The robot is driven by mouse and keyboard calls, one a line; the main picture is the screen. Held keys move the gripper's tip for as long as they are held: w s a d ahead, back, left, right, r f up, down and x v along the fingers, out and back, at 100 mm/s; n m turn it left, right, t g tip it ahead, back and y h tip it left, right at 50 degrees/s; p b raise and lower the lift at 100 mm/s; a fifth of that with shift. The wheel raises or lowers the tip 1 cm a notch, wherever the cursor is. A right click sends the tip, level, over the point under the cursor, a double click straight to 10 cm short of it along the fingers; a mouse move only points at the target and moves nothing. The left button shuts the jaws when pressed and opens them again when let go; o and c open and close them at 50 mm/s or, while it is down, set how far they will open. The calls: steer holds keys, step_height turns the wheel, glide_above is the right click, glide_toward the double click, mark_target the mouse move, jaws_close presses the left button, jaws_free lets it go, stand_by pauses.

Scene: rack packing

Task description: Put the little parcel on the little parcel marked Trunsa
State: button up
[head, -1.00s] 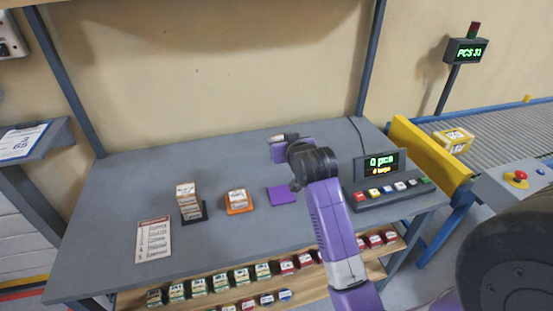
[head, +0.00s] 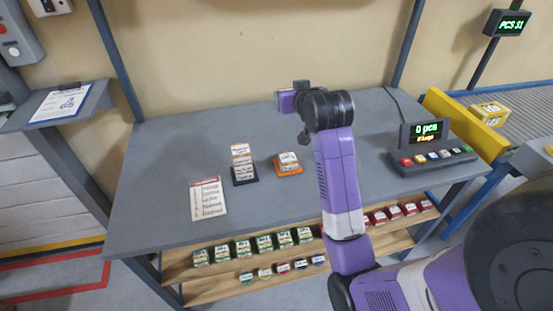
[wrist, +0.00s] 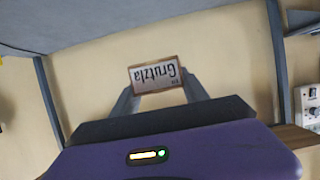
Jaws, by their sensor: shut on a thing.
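My gripper (head: 290,99) is raised above the back part of the bench. In the wrist view its two grey fingers are shut on a little parcel (wrist: 154,74) with a white face and brown edges; its label, upside down there, reads Grutzla. I cannot make out that parcel clearly in the head view. Several little parcels (head: 242,160) stand stacked on a black pad, left of and below my gripper. One little parcel (head: 288,158) sits on an orange pad (head: 289,172). Their labels are too small to read, so I cannot tell which is marked Trunsa.
A printed list (head: 208,199) lies left of the stack on the bench (head: 160,170). A button console (head: 433,160) with a display stands at the right. Several small boxes line the shelf (head: 200,289) below. A conveyor (head: 530,115) carries a yellow box (head: 490,110).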

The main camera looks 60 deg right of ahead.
mark_target(288, 157)
step_height(288, 157, down, 20)
steer(key=shift+f+b, duration=0.1)
steer(key=shift+b, duration=0.25)
steer(key=shift+f, duration=0.1)
steer(key=o, duration=1.4)
